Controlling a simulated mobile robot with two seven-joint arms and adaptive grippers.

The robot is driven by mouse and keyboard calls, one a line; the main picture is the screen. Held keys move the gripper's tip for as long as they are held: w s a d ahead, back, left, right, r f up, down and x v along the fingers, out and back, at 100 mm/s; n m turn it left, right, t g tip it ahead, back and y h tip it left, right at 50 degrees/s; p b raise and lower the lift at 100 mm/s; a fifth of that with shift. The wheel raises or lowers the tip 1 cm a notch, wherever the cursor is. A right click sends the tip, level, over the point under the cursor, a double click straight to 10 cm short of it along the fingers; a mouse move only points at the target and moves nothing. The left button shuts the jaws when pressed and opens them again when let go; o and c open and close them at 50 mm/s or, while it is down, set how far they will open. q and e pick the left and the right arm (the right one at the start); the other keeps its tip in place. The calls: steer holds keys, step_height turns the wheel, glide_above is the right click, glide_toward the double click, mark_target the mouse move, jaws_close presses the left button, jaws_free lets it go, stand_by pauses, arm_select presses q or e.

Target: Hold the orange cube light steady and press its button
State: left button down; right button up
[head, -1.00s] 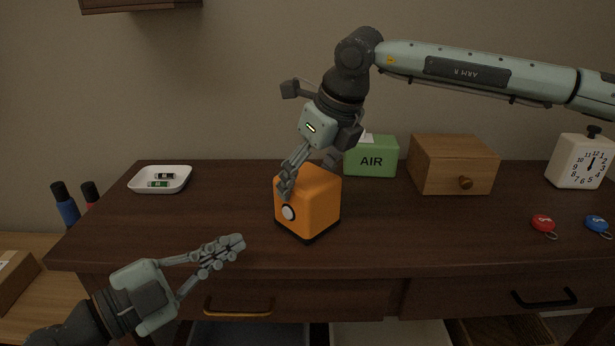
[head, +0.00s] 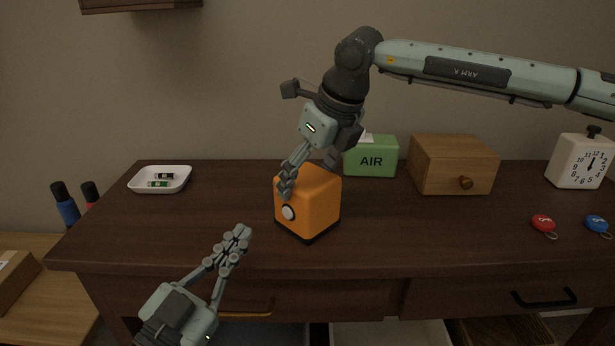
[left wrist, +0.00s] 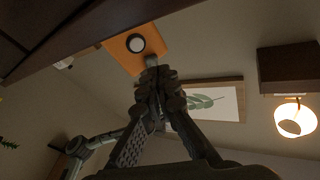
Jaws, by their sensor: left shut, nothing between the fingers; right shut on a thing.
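The orange cube light (head: 318,212) stands upright on the dark wooden desk, with its round white button (head: 288,212) on the face toward the front left. My right gripper (head: 288,184) comes down from above and is shut on the cube's upper part; its far finger is partly hidden behind the cube.
A white dish (head: 180,172) with batteries stands at the left. A green AIR box (head: 371,158), a wooden drawer box (head: 452,165) and a white clock (head: 578,162) stand behind and right. Red (head: 543,223) and blue (head: 596,223) tags lie at the right.

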mark_target(283, 202)
arm_select(q)
steer(key=shift+w+d+f+n+t+y, duration=0.1)
steer(key=shift+w+d+n+t+y, duration=0.55)
steer(key=shift+n+y, duration=1.25)
steer(key=shift+w+d+f+n+t+y, duration=0.15)
steer(key=shift+w+d+n+y, duration=1)
steer(key=shift+n, duration=1.6)
steer(key=shift+w+d+f+n+t+y, duration=0.1)
steer(key=shift+w+d+n+t+y, duration=0.4)
steer(key=shift+d+n+y, duration=1.3)
steer(key=shift+a+n+h, duration=0.45)
steer(key=shift+a+n, duration=0.1)
steer(key=shift+a, duration=0.2)
steer(key=shift+w+d, duration=0.3)
steer(key=shift+s, duration=0.1)
steer(key=shift+s+a, duration=0.2)
steer(key=shift+a, duration=0.1)
